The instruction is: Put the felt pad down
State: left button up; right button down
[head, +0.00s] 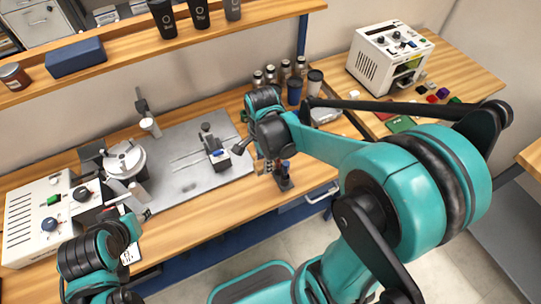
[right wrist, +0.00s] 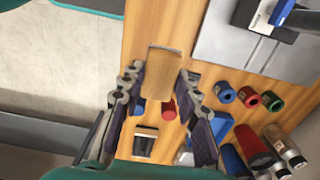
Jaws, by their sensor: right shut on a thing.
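My right gripper (right wrist: 158,88) is shut on a tan, flat-sided block, which looks like the felt pad (right wrist: 163,72). The pad sits between the fingertips, above the wooden bench (right wrist: 145,25). In the head view the right gripper (head: 264,164) hangs over the bench's front part, right of the grey plate. The pad is too small to make out clearly there. My left arm comes in at the lower left of the head view, near the white control box; its fingers are not clear.
A grey metal plate (head: 185,185) carries a small fixture (head: 213,150). Bottles (head: 285,70) stand at the bench's back. A white machine (head: 388,58) stands on the right table.

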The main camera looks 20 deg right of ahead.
jog(key=shift+w+d+f, duration=0.1)
jog(key=shift+f, duration=0.05)
jog(key=b, duration=0.4)
send_over(244, 164)
notch_tip(244, 164, down, 7)
jog(key=shift+r, duration=0.1)
pick_arm(q)
notch_tip(244, 164, down, 6)
jog(key=b, duration=0.2)
jog(key=shift+d, duration=0.25)
pick_arm(e)
jog(key=shift+f, duration=1.9)
pick_arm(q)
jog(key=shift+w+f, duration=0.1)
pick_arm(e)
jog(key=shift+f, duration=0.15)
jog(key=c, duration=1.1)
grip_release()
pick_arm(q)
jog(key=shift+f, duration=0.15)
